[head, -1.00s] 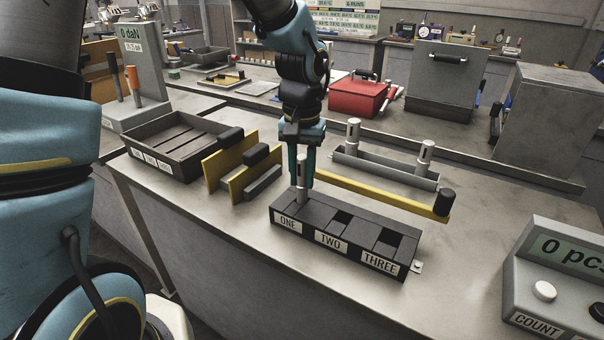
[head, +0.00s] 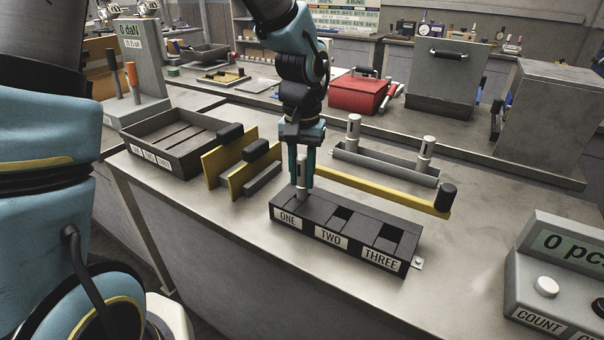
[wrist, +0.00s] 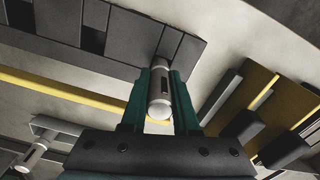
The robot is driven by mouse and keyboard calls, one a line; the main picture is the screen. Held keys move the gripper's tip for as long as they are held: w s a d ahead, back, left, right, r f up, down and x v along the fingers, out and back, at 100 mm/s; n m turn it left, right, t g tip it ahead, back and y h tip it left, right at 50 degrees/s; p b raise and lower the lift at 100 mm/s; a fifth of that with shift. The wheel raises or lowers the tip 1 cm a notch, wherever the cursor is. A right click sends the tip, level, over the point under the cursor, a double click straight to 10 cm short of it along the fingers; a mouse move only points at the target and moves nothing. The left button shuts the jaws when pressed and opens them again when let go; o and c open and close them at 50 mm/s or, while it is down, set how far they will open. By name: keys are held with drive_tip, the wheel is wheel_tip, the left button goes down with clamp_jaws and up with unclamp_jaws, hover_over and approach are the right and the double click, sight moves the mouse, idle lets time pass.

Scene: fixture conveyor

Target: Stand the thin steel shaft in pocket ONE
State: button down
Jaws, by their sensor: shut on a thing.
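A thin steel shaft (head: 302,178) stands upright at pocket ONE of the black fixture block (head: 331,241), above the label ONE (head: 288,220). My gripper (head: 302,174) is shut on the shaft, with a finger on each side. The wrist view shows the shaft (wrist: 160,92) between my gripper's two green fingers (wrist: 160,100), its far end at the block (wrist: 130,38). How deep the lower end sits in the pocket is hidden. Pockets TWO (head: 341,214) and THREE (head: 388,236) are open and empty.
A yellow bar (head: 385,190) with a black end knob runs behind the block. A grey tray (head: 385,168) behind it holds two steel shafts. Yellow plates with black grips (head: 232,172) stand at the left. A counter box (head: 555,275) stands at the right.

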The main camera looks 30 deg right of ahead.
drive_tip(key=shift+f, duration=0.25)
idle(0.4)
drive_tip(key=c, duration=0.6)
unclamp_jaws()
wheel_tip(320, 180, up, 11)
drive_tip(key=shift+f+b, duration=0.1)
drive_tip(key=shift+b, duration=0.7)
drive_tip(key=w+a+f+n, duration=0.2)
drive_tip(key=w+a+f, duration=0.1)
drive_tip(key=a, duration=0.5)
drive_tip(key=w+a+f+n, duration=0.2)
drive_tip(key=w+a, duration=0.1)
drive_tip(key=a, duration=0.5)
drive_tip(key=a+f+n, duration=0.1)
drive_tip(key=a, duration=0.4)
drive_tip(key=s+a+f+n+t, duration=0.1)
drive_tip(key=a+f, duration=0.1)
drive_tip(key=a, duration=0.2)
drive_tip(key=s+a+f+n, duration=0.1)
drive_tip(key=a, duration=0.4)
drive_tip(key=shift+a+f+t, duration=0.25)
drive_tip(key=shift+a+t, duration=0.05)
